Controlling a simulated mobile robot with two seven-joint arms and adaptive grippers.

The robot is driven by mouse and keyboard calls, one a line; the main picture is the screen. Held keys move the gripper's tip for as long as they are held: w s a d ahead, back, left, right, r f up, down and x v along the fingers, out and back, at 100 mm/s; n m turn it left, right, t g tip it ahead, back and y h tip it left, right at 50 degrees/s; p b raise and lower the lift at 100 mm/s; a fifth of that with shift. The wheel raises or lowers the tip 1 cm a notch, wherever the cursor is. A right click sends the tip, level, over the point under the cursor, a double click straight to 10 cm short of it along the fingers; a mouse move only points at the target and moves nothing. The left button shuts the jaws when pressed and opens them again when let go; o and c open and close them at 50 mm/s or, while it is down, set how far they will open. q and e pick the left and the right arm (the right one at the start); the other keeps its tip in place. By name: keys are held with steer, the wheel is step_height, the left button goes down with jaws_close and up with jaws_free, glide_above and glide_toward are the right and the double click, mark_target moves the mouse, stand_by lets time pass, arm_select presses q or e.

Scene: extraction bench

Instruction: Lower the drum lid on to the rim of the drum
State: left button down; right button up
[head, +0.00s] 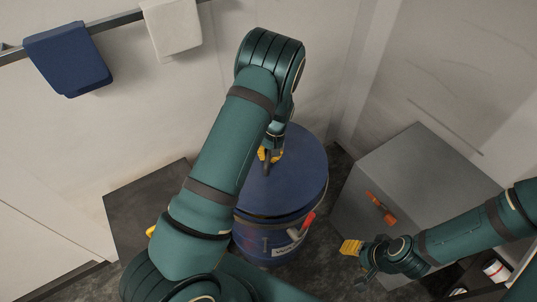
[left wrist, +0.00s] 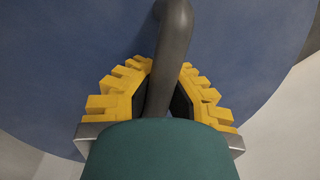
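The round blue drum lid (head: 300,180) covers the top of the blue drum (head: 262,243) in the head view. Its blue face also fills much of the left wrist view (left wrist: 70,80). A grey bar handle (left wrist: 173,40) stands up from the lid. My left gripper (head: 269,155) is over the lid's middle; its yellow fingers (left wrist: 158,85) close on the handle from both sides. The lid lies over the rim, but I cannot tell whether it touches all round. My right gripper (head: 352,258) is right of the drum, away from the lid; its finger opening is unclear.
A red-ended lever (head: 307,220) sticks out at the drum's front right. A grey box (head: 400,170) with an orange tool (head: 381,208) on top stands to the right. A dark low block (head: 140,205) is at the left. Blue (head: 68,58) and white (head: 172,28) towels hang on a wall rail.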

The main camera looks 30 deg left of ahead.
arm_select(q)
steer(key=shift+w+f+b, duration=0.1)
steer(key=shift+f+b, duration=1.45)
steer(key=shift+f, duration=0.9)
steer(key=shift+f+b, duration=0.35)
steer(key=shift+f, duration=0.15)
steer(key=c, duration=1.1)
jaws_free()
steer(key=shift+o, duration=0.2)
steer(key=v, duration=1.2)
steer(key=shift+d, duration=0.1)
